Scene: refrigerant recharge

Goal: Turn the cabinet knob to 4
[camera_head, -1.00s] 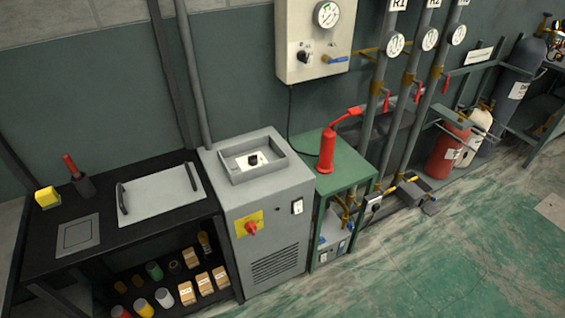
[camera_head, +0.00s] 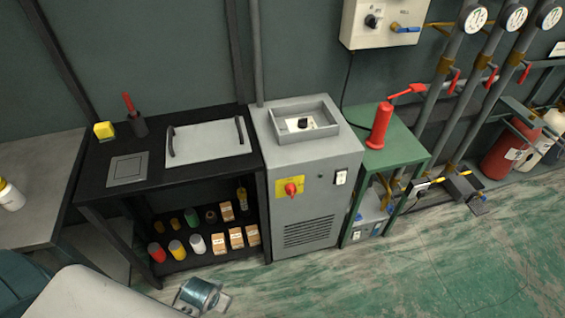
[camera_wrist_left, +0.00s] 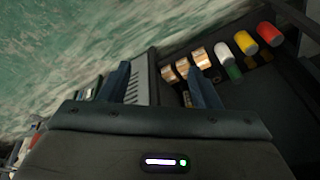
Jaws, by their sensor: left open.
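The grey cabinet (camera_head: 308,195) stands in the middle of the head view. A black knob on a white dial plate (camera_head: 304,122) sits in the recessed tray on its top. A red knob on a yellow plate (camera_head: 290,188) is on its front. I cannot read a setting on either. A wall box (camera_head: 385,22) above also carries a black knob (camera_head: 373,21). My left gripper (camera_wrist_left: 162,85) is open and empty in the left wrist view, with the cabinet's vent slats and the shelf behind its fingers. It touches neither cabinet knob. My right gripper is out of view.
A black bench (camera_head: 165,160) with boxes and jars on its shelf adjoins the cabinet's left. A green stand (camera_head: 405,148) bearing a red tool (camera_head: 379,125) is on its right. Pipes and red cylinders stand further right.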

